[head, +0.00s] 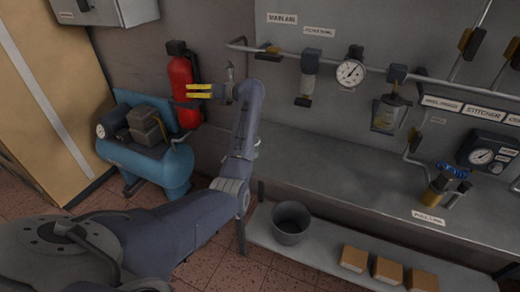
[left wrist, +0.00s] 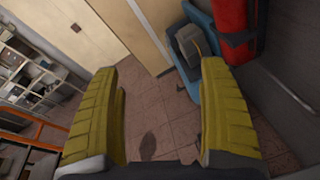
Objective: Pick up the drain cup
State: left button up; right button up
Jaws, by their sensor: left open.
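A dark grey open cup (head: 291,222), which looks like the drain cup, stands upright on the low shelf under the bench. It is not in the left wrist view. My left gripper (head: 198,91) has yellow fingers and is raised high above and to the left of the cup, in front of the red extinguisher. Its fingers are apart and empty, as the left wrist view (left wrist: 160,75) also shows. My right gripper is in neither view.
A red extinguisher (head: 183,90) and a blue compressor (head: 160,168) stand at the left. The bench (head: 340,170) overhangs the low shelf (head: 310,253). Several orange-brown blocks (head: 388,271) sit right of the cup. Pipes and gauges (head: 351,72) line the wall.

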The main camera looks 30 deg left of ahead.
pick_arm(q)
jog(key=d+f+t, duration=0.1)
jog(key=d+f, duration=0.3)
jog(key=d, duration=0.5)
jog(key=d+f+t+h, duration=0.1)
jog(key=d+f, duration=0.4)
jog(key=d, duration=0.4)
jog(key=d+f+n+t, duration=0.1)
jog(key=d+f, duration=0.4)
jog(key=d, duration=0.5)
jog(key=shift+s+t, duration=0.3)
jog(key=shift+t, duration=0.2)
jog(key=shift+x, duration=3.6)
jog(key=shift+f+h, duration=0.2)
jog(key=shift+h, duration=0.1)
jog(key=shift+d, duration=0.1)
jog(key=c, duration=1.1)
